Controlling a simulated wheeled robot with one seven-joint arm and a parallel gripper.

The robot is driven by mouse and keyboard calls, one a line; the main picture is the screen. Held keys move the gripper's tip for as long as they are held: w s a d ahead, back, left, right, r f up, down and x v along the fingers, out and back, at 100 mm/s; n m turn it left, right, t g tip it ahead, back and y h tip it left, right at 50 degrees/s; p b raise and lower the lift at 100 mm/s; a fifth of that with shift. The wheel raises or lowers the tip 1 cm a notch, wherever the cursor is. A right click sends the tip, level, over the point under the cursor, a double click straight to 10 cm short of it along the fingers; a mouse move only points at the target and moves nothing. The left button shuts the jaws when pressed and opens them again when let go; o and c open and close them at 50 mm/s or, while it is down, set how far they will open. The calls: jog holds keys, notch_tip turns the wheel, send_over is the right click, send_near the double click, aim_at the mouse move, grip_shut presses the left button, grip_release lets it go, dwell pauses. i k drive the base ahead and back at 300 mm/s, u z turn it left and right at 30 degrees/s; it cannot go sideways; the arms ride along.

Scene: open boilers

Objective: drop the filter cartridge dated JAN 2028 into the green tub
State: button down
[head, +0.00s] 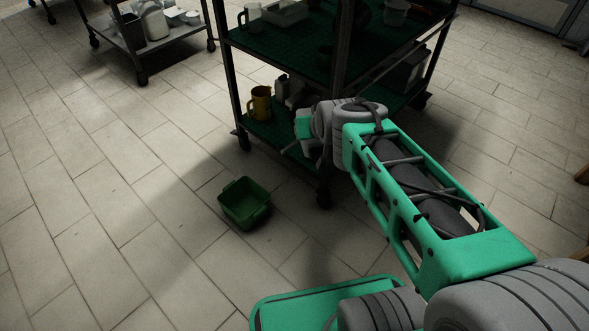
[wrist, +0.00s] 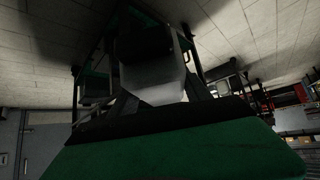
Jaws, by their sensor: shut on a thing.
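The green tub (head: 244,204) stands on the tiled floor in the head view, left of the rack's front leg, and looks empty. My gripper (head: 292,147) is at the front edge of the rack's lower shelf, above and to the right of the tub. In the wrist view my gripper (wrist: 158,98) is shut on a pale block with a dark part (wrist: 152,75), probably a filter cartridge. No date can be read on it. In the head view my wrist mostly hides the held thing.
The dark rack (head: 235,100) has a green lower shelf with a yellow jug (head: 260,103) and dim items beside it. Its upper shelf holds a mug and a tray. A second cart (head: 180,42) stands at the back left. The floor left of the tub is clear.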

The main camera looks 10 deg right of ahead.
aim_at(248, 210)
jog(key=u, duration=2)
jog(key=i, duration=2.45)
jog(key=z, duration=2.6)
